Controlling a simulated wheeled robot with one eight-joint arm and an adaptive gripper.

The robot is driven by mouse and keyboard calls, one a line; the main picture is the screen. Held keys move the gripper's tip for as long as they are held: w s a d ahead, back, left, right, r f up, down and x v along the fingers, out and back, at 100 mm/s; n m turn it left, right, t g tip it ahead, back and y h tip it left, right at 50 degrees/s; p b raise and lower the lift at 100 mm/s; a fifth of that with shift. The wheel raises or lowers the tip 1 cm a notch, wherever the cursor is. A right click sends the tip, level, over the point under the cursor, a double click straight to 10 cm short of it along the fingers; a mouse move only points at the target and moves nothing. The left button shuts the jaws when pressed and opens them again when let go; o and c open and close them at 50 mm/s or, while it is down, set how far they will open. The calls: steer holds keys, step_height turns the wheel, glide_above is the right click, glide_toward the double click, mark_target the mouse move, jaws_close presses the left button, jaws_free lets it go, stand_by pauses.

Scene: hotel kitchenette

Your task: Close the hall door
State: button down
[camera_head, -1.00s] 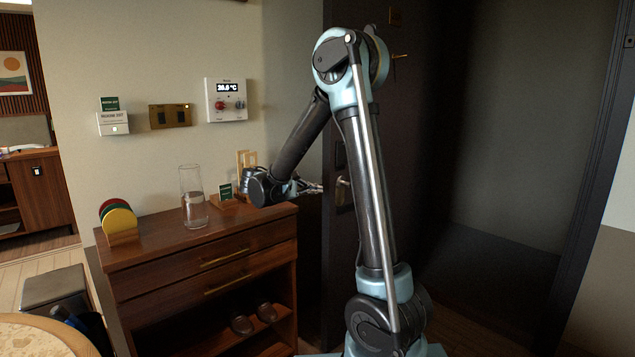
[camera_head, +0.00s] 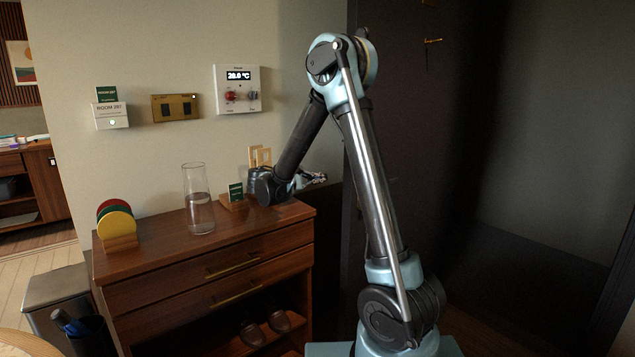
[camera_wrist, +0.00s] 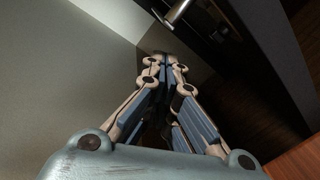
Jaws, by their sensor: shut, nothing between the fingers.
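The dark hall door (camera_head: 425,110) stands right of the cabinet, partly behind my arm, with a dim grey space open to its right. A brass hook (camera_head: 432,41) is on its upper part. In the wrist view a metal handle (camera_wrist: 178,12) sticks out from a dark surface at the top, just beyond my gripper (camera_wrist: 168,62). My gripper's fingers are together and empty. Contact between the fingertips and the door cannot be told. In the head view the fingers are mostly hidden behind my wrist, by the cabinet's right end.
A wooden cabinet (camera_head: 205,262) holds a glass carafe (camera_head: 199,205), coloured coasters (camera_head: 115,220) and a small green sign (camera_head: 236,192), close to my wrist. A bin (camera_head: 58,290) stands left. Wall controls (camera_head: 237,88) hang above. A dark frame (camera_head: 612,285) stands at the right.

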steer(key=x, duration=0.7)
steer(key=shift+d, duration=0.3)
